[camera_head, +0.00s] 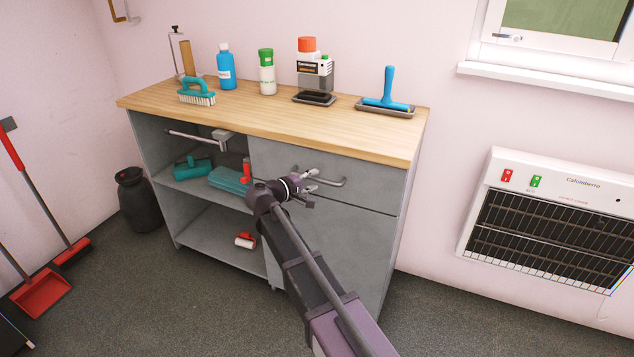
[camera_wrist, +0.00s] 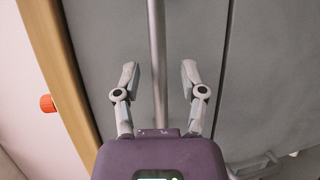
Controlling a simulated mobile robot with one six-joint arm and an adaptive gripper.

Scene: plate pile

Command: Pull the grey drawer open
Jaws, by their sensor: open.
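The grey drawer (camera_head: 375,190) is at the upper right of the cabinet, under the wooden top, and its front looks flush, so it is shut. Its metal bar handle (camera_head: 342,183) runs across the front. My gripper (camera_head: 312,180) is at the handle's left part, in front of the drawer. In the wrist view, my gripper (camera_wrist: 158,80) is open, with one finger on each side of the handle bar (camera_wrist: 157,40). Gaps show between the bar and both fingers. The drawer front (camera_wrist: 110,50) fills the middle of this view. My palm hides the bar's lower part.
The wooden worktop (camera_head: 240,115) holds several bottles, a brush (camera_head: 196,93) and a blue roller (camera_head: 386,95) on a tray. Open shelves on the left hold tools. A grey door (camera_head: 345,250) lies below the drawer. A heater (camera_head: 550,220) hangs on the right wall.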

